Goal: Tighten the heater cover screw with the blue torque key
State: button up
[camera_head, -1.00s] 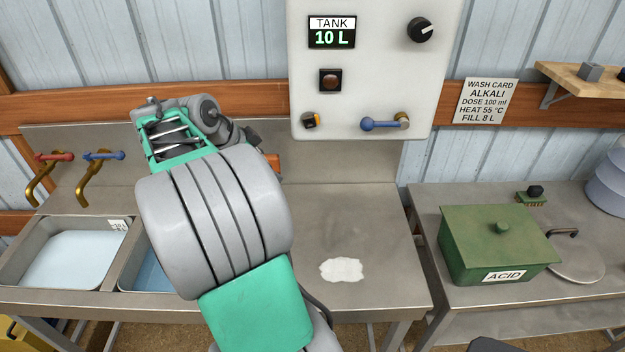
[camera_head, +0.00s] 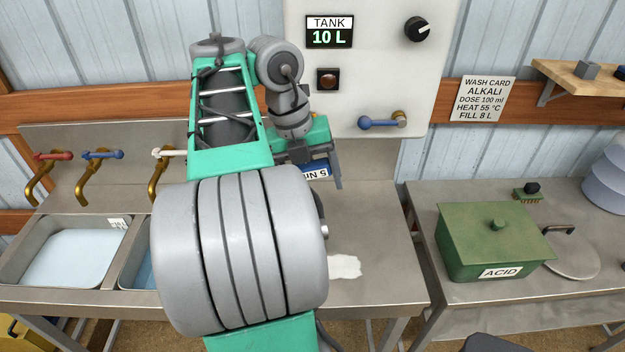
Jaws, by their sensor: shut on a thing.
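My gripper (camera_head: 312,158) is in front of the lower left edge of the white panel (camera_head: 372,80). It is shut on the blue torque key (camera_head: 318,170), whose white label reads "5 Nm". My gripper and wrist hide much of the key, and its tip cannot be made out. I do not see the heater cover screw; my arm covers the panel's lower left corner. I cannot tell whether the key touches anything.
The panel has a tank display (camera_head: 330,32) reading 10 L, a black knob (camera_head: 416,28), a dark button (camera_head: 328,79) and a blue-handled valve (camera_head: 380,124). Taps and basins (camera_head: 75,258) are at left. A green ACID box (camera_head: 490,240) stands on the right table.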

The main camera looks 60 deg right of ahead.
aim_at(312, 161)
jog(key=shift+r, duration=0.15)
jog(key=shift+w+d, duration=0.1)
jog(key=shift+w+d+p, duration=0.2)
jog(key=shift+w+d, duration=0.2)
jog(key=shift+d, duration=0.4)
jog(key=shift+w+d+p, duration=0.15)
jog(key=shift+w+d, duration=0.3)
jog(key=shift+d, duration=0.4)
jog(key=shift+w+d+p, duration=0.2)
jog(key=shift+w+d, duration=0.2)
jog(key=shift+d, duration=0.4)
jog(key=shift+d, duration=0.1)
jog(key=shift+w+d, duration=0.55)
jog(key=shift+d, duration=0.35)
jog(key=shift+w+t+y+b, duration=0.1)
jog(key=shift+t+y+b, duration=0.3)
jog(key=shift+t+b, duration=0.35)
